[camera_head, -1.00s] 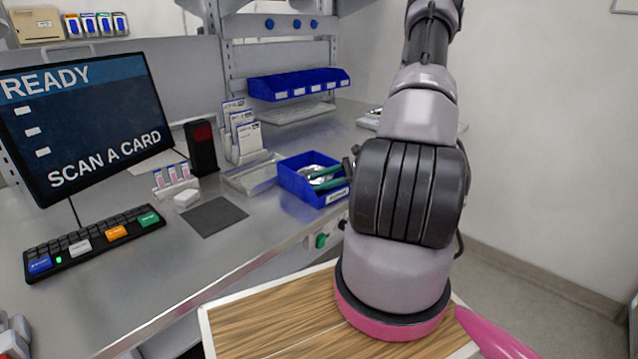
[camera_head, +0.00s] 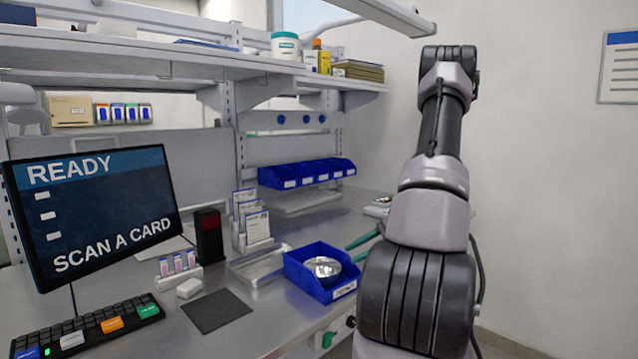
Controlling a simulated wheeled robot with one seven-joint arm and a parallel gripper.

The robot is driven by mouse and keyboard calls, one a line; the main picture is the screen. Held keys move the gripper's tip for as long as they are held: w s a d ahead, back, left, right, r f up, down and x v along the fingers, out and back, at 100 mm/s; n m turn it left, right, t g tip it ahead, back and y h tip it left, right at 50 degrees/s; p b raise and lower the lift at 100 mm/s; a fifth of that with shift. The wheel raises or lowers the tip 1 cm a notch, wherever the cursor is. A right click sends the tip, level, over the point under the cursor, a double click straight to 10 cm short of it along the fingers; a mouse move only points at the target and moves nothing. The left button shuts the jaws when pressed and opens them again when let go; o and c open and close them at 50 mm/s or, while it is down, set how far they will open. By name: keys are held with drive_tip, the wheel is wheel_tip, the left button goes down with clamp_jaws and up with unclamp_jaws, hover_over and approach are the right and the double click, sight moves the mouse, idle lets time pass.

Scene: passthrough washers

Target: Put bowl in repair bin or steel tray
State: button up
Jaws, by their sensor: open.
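A shiny metal bowl (camera_head: 322,267) lies inside the blue repair bin (camera_head: 338,294), which has a white label on its front and stands near the bench's front edge. The rest of the gripper is hidden by my arm. A shallow, shiny tray (camera_head: 240,270) lies on the bench left of the bin; I cannot tell whether it is the steel tray.
A dark mat (camera_head: 216,311), a keyboard (camera_head: 90,330), a monitor (camera_head: 97,213), a black reader (camera_head: 208,236) and a card holder (camera_head: 252,228) stand to the left. A row of blue bins (camera_head: 307,174) is at the back. An overhead shelf (camera_head: 150,62) spans above.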

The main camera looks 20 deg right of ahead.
drive_tip(key=s+a+r+n+t+h, duration=0.1)
drive_tip(key=s+a+r+n+h, duration=0.3)
drive_tip(key=a+r, duration=0.6)
drive_tip(key=s+a+r+n+t+h, duration=0.1)
drive_tip(key=s+a+r+n+h, duration=0.4)
drive_tip(key=r, duration=1.3)
drive_tip(key=s+a+n, duration=0.3)
drive_tip(key=s+a, duration=0.2)
drive_tip(key=s, duration=0.1)
drive_tip(key=shift+a+n+t+h, duration=0.3)
drive_tip(key=shift+a+n+t, duration=0.1)
drive_tip(key=shift+r, duration=0.1)
